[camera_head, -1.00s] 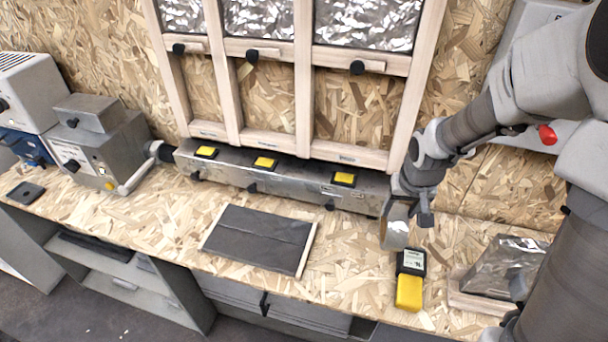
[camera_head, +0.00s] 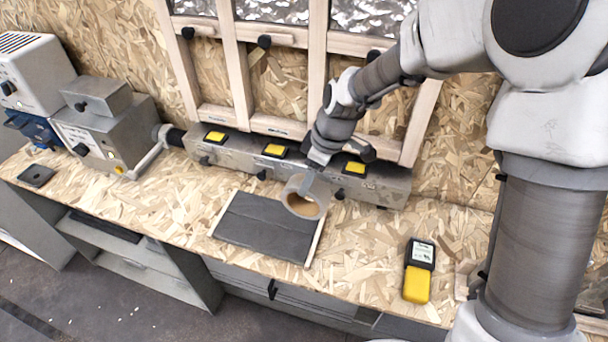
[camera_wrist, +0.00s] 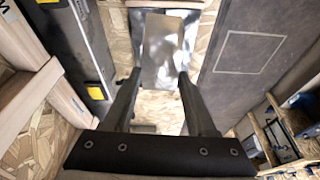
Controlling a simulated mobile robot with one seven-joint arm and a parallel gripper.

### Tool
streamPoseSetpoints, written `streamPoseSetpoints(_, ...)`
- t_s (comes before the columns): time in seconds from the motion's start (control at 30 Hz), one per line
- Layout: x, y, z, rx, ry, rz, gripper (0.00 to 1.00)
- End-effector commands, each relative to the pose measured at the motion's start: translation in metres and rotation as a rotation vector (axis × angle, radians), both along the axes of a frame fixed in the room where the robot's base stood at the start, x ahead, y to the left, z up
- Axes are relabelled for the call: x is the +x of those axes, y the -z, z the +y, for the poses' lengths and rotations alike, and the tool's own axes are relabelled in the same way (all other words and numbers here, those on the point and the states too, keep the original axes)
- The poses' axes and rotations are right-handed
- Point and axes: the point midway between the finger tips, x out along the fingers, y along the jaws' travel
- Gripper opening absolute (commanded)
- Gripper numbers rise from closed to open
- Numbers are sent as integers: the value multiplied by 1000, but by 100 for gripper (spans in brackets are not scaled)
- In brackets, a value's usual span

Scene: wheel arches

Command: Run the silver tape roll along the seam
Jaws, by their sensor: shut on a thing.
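The silver tape roll (camera_head: 292,204) with a tan core is between the fingers of my gripper (camera_head: 312,180), which is shut on it. In the wrist view the roll (camera_wrist: 165,45) shows as a shiny silver band between the two dark fingers of my gripper (camera_wrist: 159,78). In the head view the roll overlaps the far right corner of a dark panel (camera_head: 262,235) with pale side edges. A faint line across this panel looks like the seam (camera_head: 270,228). I cannot tell whether the roll touches the panel. The panel also shows at right in the wrist view (camera_wrist: 245,60).
A long metal bar with yellow buttons (camera_head: 225,152) and a wooden frame (camera_head: 320,60) stand behind the panel. A yellow and black device (camera_head: 418,275) lies to the right. A grey machine (camera_head: 95,135) stands at left. Bare bench lies between panel and device.

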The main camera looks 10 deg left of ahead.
Motion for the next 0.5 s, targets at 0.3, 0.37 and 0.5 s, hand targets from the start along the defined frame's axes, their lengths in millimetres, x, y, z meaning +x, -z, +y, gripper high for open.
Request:
streamPoseSetpoints(0.3,-5,9,12,0,-73,1,8)
streamPoseSetpoints(0.37,-5,15,12,-1,-73,1,8)
streamPoseSetpoints(0.5,-5,31,12,-1,-71,1,8)
